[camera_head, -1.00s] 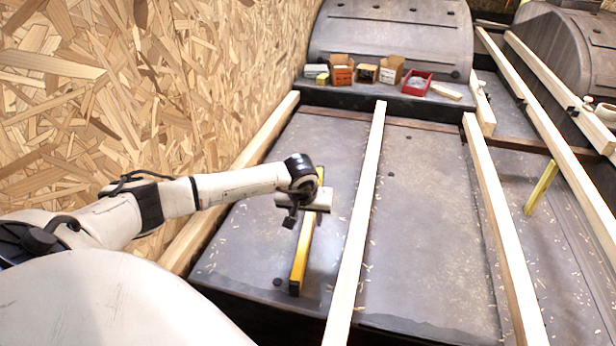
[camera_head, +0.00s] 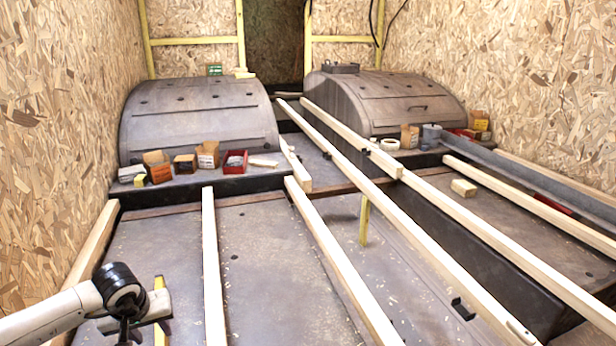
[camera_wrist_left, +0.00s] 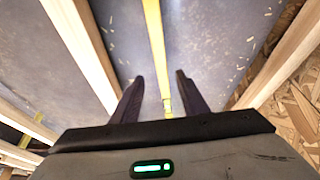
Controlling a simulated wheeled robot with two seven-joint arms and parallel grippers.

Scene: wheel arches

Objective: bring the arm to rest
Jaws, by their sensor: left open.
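My left arm (camera_head: 50,314) comes in from the lower left of the head view. My left gripper (camera_wrist_left: 159,77) is open in the left wrist view, with nothing between its two dark fingers. A yellow bar, perhaps a spirit level (camera_wrist_left: 154,35), lies on the grey floor beneath the gripper and runs between the fingers in the picture. In the head view the arm's end partly hides this bar (camera_head: 159,284), and the lower edge cuts off the gripper. My right gripper is not in view.
Pale timber beams run lengthwise (camera_head: 213,265) (camera_head: 335,252) (camera_head: 450,265). Two grey wheel arches (camera_head: 200,115) (camera_head: 395,100) stand behind, with small boxes (camera_head: 208,153) and a red tray (camera_head: 235,162) before the left one. A chipboard wall (camera_head: 50,130) rises close on the left.

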